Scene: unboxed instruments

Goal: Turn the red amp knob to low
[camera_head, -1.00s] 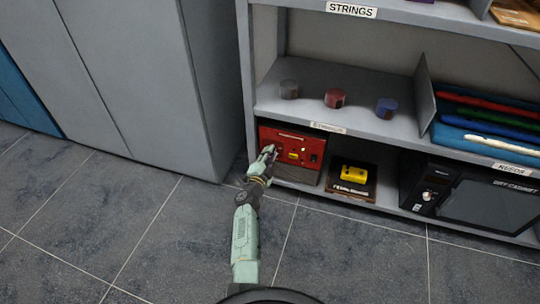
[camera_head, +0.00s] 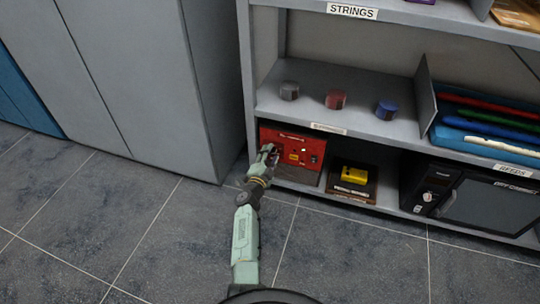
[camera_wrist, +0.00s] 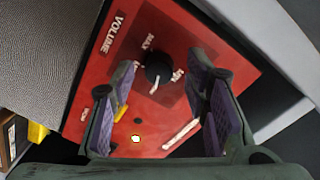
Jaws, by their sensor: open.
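The red amp (camera_head: 308,145) stands at the left end of the low shelf. Its black round knob (camera_wrist: 158,68) shows in the wrist view on the red face, near the word VOLUME. White marks ring the knob; one reads MAX, and the others are too small or blurred to read surely. My gripper (camera_wrist: 163,76) is open, facing the panel, with its purple-padded fingers on either side of the knob. I cannot tell whether either finger touches the knob. In the head view my gripper (camera_head: 268,153) covers the amp's left part and hides the knob.
A yellow item (camera_head: 354,174) on a dark box stands right of the amp, with a black cabinet (camera_head: 490,205) beyond. The shelf (camera_head: 330,112) above holds several small round tins. A grey locker (camera_head: 150,90) stands to the left. The floor in front is clear.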

